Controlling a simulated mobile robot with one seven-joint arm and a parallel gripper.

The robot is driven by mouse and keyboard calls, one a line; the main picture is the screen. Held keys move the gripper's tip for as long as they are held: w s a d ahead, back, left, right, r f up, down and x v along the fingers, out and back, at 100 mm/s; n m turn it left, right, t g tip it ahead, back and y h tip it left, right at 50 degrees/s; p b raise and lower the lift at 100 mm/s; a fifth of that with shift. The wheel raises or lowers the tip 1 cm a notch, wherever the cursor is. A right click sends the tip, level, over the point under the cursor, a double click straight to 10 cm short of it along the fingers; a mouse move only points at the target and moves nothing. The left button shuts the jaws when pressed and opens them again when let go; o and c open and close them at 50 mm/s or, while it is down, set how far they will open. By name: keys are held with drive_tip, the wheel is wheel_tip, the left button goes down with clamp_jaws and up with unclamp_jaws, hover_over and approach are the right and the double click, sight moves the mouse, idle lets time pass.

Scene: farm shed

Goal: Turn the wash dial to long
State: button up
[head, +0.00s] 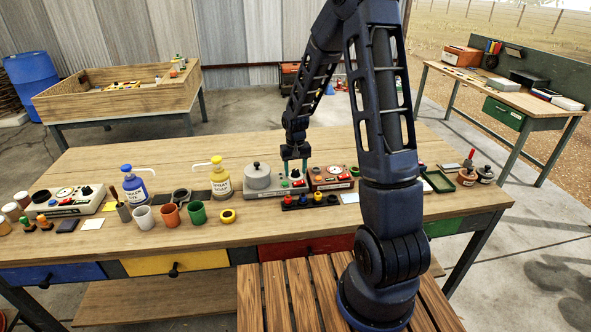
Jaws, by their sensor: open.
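My gripper (294,172) points straight down over the right part of a grey unit (262,192) in the middle of the wooden bench. Its two teal fingers are apart, with a dark knob and small green and red parts between or just below them. I cannot tell whether the fingers touch the knob. A round grey drum with a black-knobbed lid (258,176) sits on the left part of this unit. The unit's markings are too small to read, so the wash dial and its setting cannot be made out.
A red unit with a gauge (331,178) stands close to the right of the grey unit.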

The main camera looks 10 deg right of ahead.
sight(295, 170)
drive_tip(key=c, duration=1)
drive_tip(key=shift+o, duration=0.2)
drive_tip(key=shift+n, duration=0.7)
drive_tip(key=o, duration=1)
drive_tip(key=shift+c, duration=0.2)
drive_tip(key=shift+r, duration=0.1)
wheel_tip(295, 170, up, 11)
drive_tip(key=shift+f, duration=0.2)
